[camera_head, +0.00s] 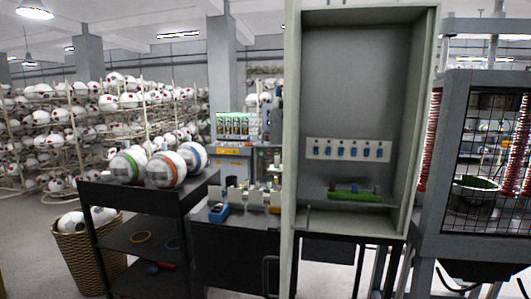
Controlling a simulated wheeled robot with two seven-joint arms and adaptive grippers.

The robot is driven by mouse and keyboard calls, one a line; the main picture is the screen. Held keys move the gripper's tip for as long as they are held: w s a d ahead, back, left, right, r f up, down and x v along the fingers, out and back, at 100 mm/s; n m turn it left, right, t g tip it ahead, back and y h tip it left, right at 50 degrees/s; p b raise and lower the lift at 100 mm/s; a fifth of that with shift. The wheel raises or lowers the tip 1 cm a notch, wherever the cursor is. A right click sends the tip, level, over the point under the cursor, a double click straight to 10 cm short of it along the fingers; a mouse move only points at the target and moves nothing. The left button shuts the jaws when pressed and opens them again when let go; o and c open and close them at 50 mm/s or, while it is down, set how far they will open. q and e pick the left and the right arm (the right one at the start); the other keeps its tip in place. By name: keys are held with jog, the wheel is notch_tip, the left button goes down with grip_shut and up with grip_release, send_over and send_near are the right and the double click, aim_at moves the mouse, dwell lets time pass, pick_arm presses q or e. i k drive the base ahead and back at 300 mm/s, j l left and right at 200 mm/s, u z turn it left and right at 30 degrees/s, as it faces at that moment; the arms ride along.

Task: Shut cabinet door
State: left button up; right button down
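A tall grey-green cabinet (427,120) stands right of centre with its front open to me. Inside, a pale panel with a row of blue switches (348,150) is on the back wall, and a green part (355,195) lies low down. The door seems to be the narrow upright panel (291,150) at the cabinet's left side, seen almost edge-on and swung out towards me. A dark loop handle (270,276) shows just left of its lower end; I cannot tell whether it belongs to the door. Neither of my grippers is in view.
Left of the cabinet stands a black shelf cart (137,190) with several balls (166,169) on top. A wicker basket (88,257) of balls is beside it. A dark workbench (235,255) is behind the door's left. A caged machine (455,130) stands close on the right.

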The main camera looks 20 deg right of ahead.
aim_at(284, 142)
jog(key=i+j+z, duration=0.2)
jog(key=z, duration=0.3)
jog(key=i+j+z, duration=0.1)
jog(key=j+z, duration=0.4)
jog(key=i+j+z, duration=0.1)
jog(key=j+z, duration=0.4)
jog(key=l, duration=0.15)
